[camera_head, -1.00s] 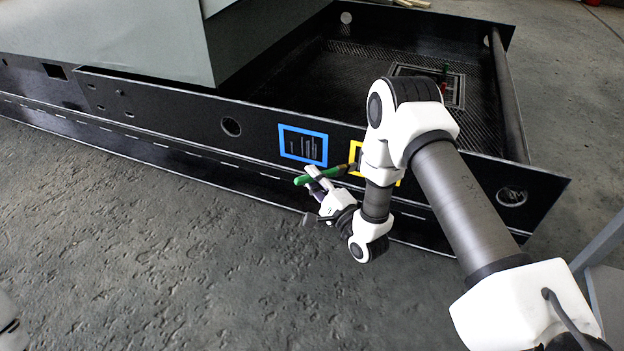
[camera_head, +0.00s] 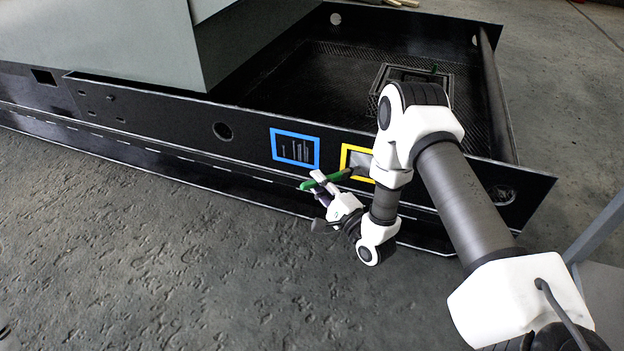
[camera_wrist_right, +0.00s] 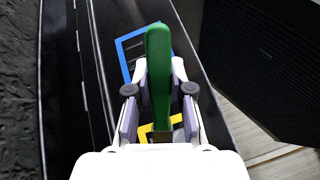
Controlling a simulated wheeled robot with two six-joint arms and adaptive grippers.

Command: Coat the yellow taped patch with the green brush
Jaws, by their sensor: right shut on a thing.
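The yellow taped patch (camera_head: 343,158) is on the black side wall, and my right arm hides its right part in the head view. The visible surface inside the tape looks grey. My right gripper (camera_head: 324,187) is shut on the green brush (camera_head: 340,175), just left of and below the patch. The brush's tip points toward the patch; I cannot tell whether it touches. In the right wrist view the green handle (camera_wrist_right: 160,70) stands between the fingers, with a piece of yellow tape (camera_wrist_right: 145,131) behind it. My left gripper is not in view.
A blue taped frame (camera_head: 275,147) is on the same wall, left of the yellow one. The black enclosure (camera_head: 170,112) is open on top at the right. A grey panel (camera_head: 110,45) covers its left part. Rough floor (camera_head: 150,260) in front is clear.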

